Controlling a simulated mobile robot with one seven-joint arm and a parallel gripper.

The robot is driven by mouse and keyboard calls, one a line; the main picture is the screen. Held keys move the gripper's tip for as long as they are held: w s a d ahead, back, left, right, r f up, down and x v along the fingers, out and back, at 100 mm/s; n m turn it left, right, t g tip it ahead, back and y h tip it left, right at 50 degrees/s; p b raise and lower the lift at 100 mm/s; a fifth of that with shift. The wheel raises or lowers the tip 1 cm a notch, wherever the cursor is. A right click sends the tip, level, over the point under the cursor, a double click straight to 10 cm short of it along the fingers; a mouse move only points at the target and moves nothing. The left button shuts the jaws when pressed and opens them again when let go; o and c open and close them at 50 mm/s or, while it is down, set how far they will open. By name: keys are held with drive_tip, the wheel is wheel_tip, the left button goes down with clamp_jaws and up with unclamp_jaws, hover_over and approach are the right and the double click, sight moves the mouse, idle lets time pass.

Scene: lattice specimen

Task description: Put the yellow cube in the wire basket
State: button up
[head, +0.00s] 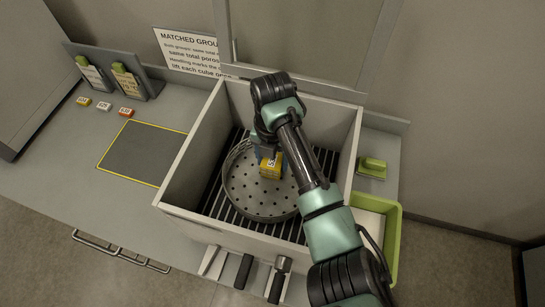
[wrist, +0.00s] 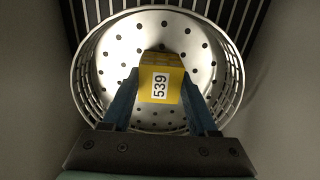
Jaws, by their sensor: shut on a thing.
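In the head view the cube (head: 271,167) shows over the round wire basket (head: 240,202). The basket has a perforated metal floor and a wire wall, and it also shows in the wrist view (wrist: 90,62). The cube appears within the basket's outline. I cannot tell whether it touches the floor. My gripper (head: 268,157) is partly hidden by my arm in the head view.
The basket stands on a slatted dark floor inside a grey-walled box (head: 187,160). Left are a yellow-edged dark mat (head: 142,152) and small cubes (head: 104,106) near two label stands. A green bin (head: 389,207) and green block (head: 372,167) are right. Tools (head: 245,270) lie in front.

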drive_tip(key=shift+f, duration=0.2)
drive_tip(key=o, duration=1.3)
drive_tip(key=shift+o, duration=0.2)
drive_tip(key=shift+r, duration=0.15)
